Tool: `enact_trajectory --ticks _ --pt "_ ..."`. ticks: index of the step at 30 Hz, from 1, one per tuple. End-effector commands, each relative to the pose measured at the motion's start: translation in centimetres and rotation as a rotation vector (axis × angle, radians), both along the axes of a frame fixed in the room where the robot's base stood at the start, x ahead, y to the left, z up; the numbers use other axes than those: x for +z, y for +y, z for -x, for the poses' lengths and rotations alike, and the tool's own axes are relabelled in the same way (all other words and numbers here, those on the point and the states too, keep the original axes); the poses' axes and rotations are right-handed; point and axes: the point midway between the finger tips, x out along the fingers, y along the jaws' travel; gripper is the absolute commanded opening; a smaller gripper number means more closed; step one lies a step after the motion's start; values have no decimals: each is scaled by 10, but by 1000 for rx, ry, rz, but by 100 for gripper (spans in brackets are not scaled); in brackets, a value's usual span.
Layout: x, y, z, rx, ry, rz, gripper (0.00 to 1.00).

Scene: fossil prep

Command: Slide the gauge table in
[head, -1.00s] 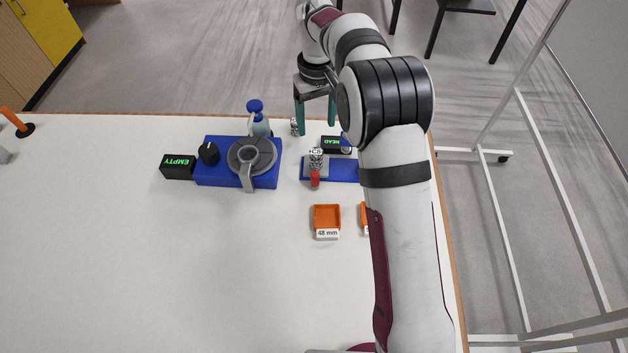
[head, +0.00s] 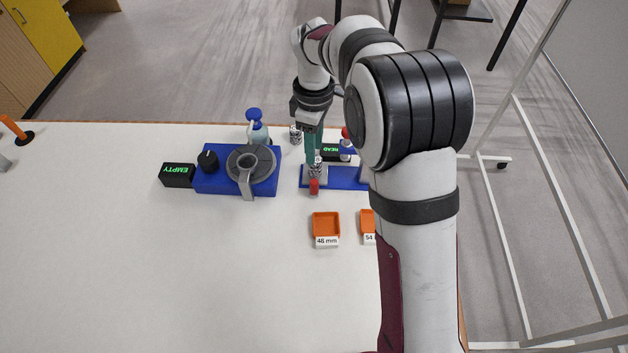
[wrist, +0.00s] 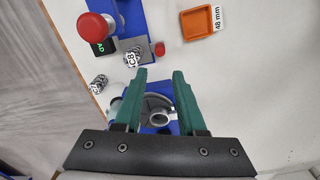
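The gauge has a blue base (head: 345,182) with a grey sliding table (head: 306,176) at its left end. A small red knob (head: 314,187) is at the table's front; it also shows in the wrist view (wrist: 160,48). A speckled piece with a printed label (wrist: 131,58) stands on the table, partly hidden by the fingers in the head view. My gripper (wrist: 159,75) has green fingers that are apart with nothing between them. In the head view my gripper (head: 312,168) is over or just behind the table; contact cannot be told.
A READ display (head: 332,151) and a red-topped post (head: 346,143) are behind the gauge base. Another speckled piece (head: 295,135) stands behind left. A blue machine (head: 215,182) with an EMPTY display (head: 177,175) is left. Orange trays (head: 326,224) are in front. The left foreground is clear.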

Motion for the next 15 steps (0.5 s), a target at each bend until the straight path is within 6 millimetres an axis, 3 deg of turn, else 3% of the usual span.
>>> enact_trajectory --ticks 6,15 --pt "-65 0 1 -2 5 2 40" --pt "-119 0 0 -4 1 1 40"
